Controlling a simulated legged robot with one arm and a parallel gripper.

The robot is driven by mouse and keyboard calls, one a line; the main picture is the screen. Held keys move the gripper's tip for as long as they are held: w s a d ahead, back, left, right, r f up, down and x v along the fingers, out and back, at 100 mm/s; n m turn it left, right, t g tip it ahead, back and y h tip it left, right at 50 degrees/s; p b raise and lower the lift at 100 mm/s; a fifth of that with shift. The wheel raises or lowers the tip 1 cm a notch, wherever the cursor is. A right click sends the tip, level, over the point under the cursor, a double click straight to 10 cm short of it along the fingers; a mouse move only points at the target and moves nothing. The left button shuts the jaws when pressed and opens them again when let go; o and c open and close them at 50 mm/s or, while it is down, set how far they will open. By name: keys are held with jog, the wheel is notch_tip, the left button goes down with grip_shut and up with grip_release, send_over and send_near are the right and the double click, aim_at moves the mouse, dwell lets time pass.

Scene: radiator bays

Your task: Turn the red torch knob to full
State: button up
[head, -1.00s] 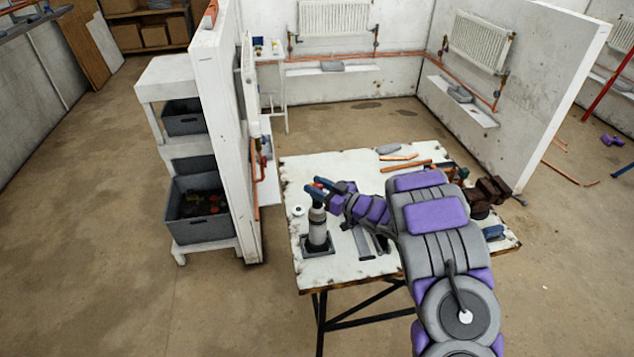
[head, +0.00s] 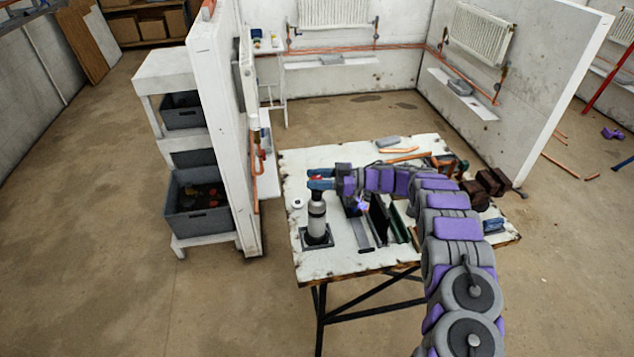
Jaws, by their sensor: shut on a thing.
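The torch (head: 317,218) is a grey cylinder with a blue head, standing upright on a dark square base at the front left of the white workbench (head: 345,262). My gripper (head: 323,183) reaches in from the right at the torch's top and is shut on the red knob (head: 318,174), of which only a little red shows. The jaws hide most of the knob, so its turn angle cannot be told. A small blue-violet glow (head: 361,203) shows just right of the torch, below my gripper.
Dark and grey bars (head: 380,218) lie right of the torch. Copper pipe pieces (head: 408,157) and a brown vice (head: 484,188) are at the bench's back and right.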

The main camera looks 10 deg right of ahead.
jog(key=shift+n+g+b, duration=0.6)
jog(key=shift+n+g, duration=0.6)
jog(key=shift+g, duration=0.7)
jog(key=o, duration=0.9)
